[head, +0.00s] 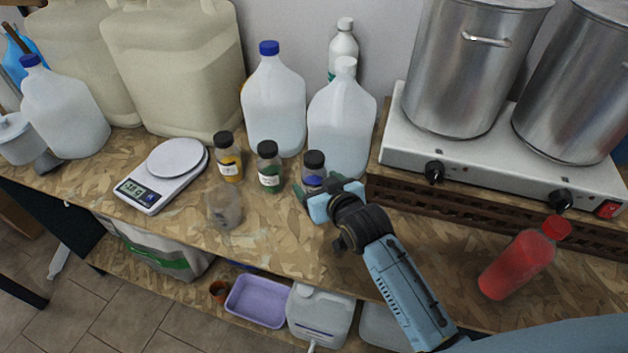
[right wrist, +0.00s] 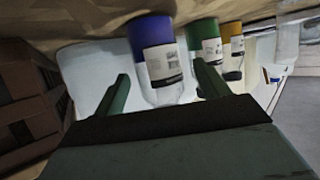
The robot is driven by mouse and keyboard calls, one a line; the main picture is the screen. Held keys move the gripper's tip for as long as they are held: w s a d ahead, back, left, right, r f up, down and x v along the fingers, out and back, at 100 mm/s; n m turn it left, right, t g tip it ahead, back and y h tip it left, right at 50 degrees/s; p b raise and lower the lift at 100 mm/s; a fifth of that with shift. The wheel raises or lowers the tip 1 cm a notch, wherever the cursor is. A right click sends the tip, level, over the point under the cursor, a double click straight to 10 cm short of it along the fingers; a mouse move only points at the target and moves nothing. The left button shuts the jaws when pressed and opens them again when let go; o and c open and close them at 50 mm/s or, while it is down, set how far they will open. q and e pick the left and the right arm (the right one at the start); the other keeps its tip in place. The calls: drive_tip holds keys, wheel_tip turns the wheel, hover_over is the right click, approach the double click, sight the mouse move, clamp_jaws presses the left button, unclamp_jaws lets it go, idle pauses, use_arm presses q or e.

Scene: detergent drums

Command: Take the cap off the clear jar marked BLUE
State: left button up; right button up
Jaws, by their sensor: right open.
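The jar marked BLUE (head: 313,182) is clear with blue contents, a white label and a black cap (head: 314,160). It stands on the bench at the right end of a row of three jars. My right gripper (head: 322,189) is open at its near right side. In the right wrist view the jar (right wrist: 155,58) appears upside down, between and just beyond the open green fingers (right wrist: 161,74); I cannot tell whether they touch it. Its cap is not clearly visible there. My left gripper is not in view.
A green jar (head: 269,172) and an orange jar (head: 229,163) stand to its left. White jugs (head: 340,125) stand close behind. A burner stand (head: 400,150) with pots is right.

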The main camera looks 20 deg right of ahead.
sight(319, 185)
drive_tip(key=shift+x, duration=1.55)
drive_tip(key=shift+d, duration=0.15)
drive_tip(key=shift+r, duration=0.1)
drive_tip(key=c, duration=1.1)
